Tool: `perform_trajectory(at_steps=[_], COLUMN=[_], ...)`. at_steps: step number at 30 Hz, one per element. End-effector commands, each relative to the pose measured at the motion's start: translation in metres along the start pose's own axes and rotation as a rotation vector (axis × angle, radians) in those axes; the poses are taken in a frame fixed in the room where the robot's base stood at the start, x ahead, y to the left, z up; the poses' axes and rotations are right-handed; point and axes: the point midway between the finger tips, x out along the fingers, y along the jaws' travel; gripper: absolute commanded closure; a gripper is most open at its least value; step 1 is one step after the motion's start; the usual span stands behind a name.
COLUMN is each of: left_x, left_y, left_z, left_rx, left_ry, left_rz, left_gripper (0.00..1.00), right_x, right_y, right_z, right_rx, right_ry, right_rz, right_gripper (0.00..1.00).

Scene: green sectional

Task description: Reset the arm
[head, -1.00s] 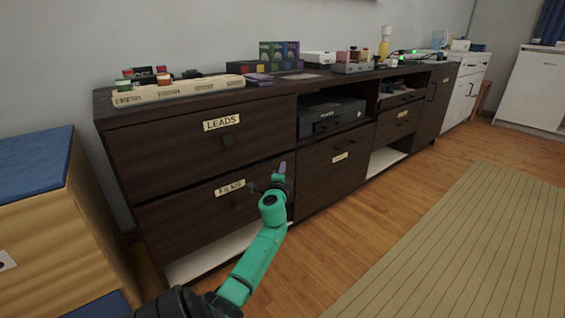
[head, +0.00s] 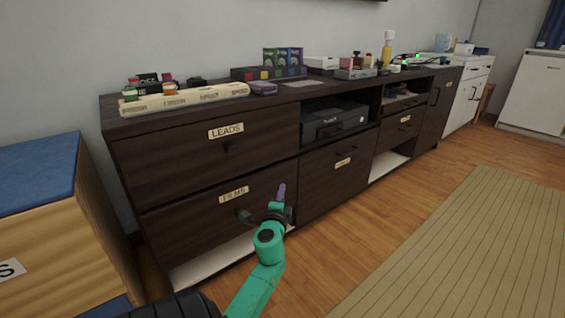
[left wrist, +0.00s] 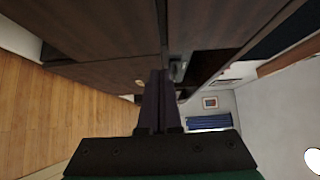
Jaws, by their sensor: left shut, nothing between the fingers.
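My left arm is green and comes in from the bottom of the head view. My left gripper (head: 281,192) is in front of the dark cabinet (head: 185,160), near the right side of the drawer labelled FILMS (head: 234,194). In the left wrist view the gripper's two dark fingers (left wrist: 157,100) lie together, shut with nothing between them. The cabinet front fills the upper part of that view. My right gripper is not in view.
A blue-topped wooden unit (head: 40,165) stands at the left. A striped rug (head: 460,260) lies on open floor at the right.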

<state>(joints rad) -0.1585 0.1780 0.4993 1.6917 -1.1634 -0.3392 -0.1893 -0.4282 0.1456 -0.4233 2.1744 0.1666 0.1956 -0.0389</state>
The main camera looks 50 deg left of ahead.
Motion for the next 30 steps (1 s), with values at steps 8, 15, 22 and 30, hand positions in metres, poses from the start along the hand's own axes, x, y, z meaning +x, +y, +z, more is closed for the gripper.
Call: perform_trajectory(at_steps=[8, 15, 22, 30], left_x=[-0.003, -0.02, -0.15, -0.337], left_y=[0.0, 0.015, 0.095, 0.137], left_z=[0.0, -0.037, -0.167, -0.24], left_rx=[0.0, -0.104, -0.594, -1.101], left_ry=[0.0, 0.117, 0.482, 0.559], left_rz=[0.001, 0.075, 0.545, 1.137], left_gripper=[1.0, 1.0, 1.0, 1.0], right_x=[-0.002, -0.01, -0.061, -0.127], right_y=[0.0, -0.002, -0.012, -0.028], right_z=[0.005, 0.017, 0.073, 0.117], right_rx=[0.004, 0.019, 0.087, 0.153], right_ry=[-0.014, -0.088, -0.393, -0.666], right_rz=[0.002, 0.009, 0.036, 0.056], right_gripper=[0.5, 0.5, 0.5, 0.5])
